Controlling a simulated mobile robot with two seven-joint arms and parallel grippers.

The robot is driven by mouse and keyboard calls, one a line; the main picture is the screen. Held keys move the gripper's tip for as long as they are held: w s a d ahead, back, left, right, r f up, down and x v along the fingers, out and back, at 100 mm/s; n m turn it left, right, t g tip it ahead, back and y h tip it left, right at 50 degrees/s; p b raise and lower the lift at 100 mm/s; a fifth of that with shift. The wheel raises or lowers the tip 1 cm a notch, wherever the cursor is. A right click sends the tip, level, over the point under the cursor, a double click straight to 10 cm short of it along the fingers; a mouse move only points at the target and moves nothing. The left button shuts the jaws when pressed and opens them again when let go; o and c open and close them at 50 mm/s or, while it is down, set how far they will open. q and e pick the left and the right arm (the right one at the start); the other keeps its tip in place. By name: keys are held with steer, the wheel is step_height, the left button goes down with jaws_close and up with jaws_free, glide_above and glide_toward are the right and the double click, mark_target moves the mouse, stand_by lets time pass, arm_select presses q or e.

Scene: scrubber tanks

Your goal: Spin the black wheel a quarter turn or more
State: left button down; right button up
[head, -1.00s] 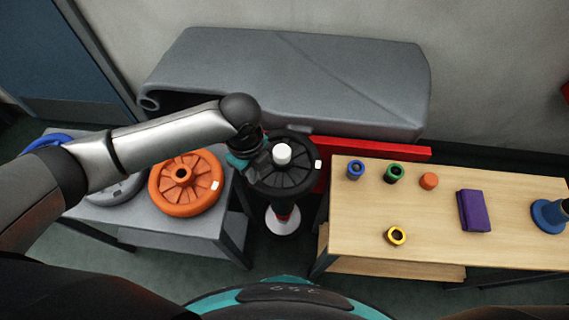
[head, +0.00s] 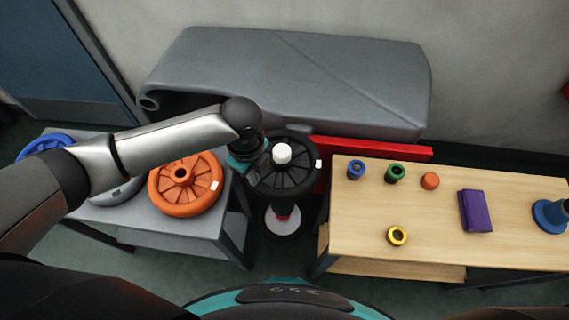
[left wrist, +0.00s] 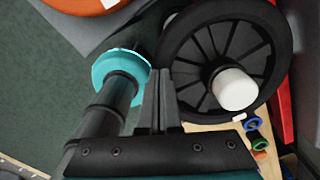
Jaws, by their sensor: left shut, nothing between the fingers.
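The black wheel (head: 300,177) is spoked, with a white hub cap (head: 282,153) and a white mark on the right side of its rim. It sits on a dark post above a round white base (head: 282,222). My left gripper (head: 257,168) is at the wheel's left rim, shut and empty. In the left wrist view the shut fingers (left wrist: 159,85) point up the picture beside the rim of the black wheel (left wrist: 185,75); I cannot tell whether they touch it. My right gripper is not in view.
An orange wheel (head: 185,200) and a blue wheel (head: 48,143) lie on the grey table (head: 190,225) at left. A wooden table (head: 350,220) with small rings and a purple block (head: 475,210) stands at right. A grey tank (head: 290,80) and red beam (head: 370,147) are behind.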

mark_target(279, 193)
arm_select(q)
steer(key=shift+s+d+r+p, duration=0.1)
steer(key=shift+s+d+p, duration=0.5)
steer(key=shift+d, duration=0.25)
steer(key=shift+s+d+f, duration=0.1)
steer(key=shift+s+d, duration=0.15)
steer(key=shift+d, duration=0.3)
steer(key=shift+s+d+f, duration=0.1)
steer(key=shift+s+d, duration=0.1)
steer(key=shift+d, duration=0.3)
steer(key=shift+d+p, duration=0.1)
steer(key=shift+p, duration=0.2)
steer(key=shift+s+d, duration=0.1)
steer(key=shift+d, duration=0.9)
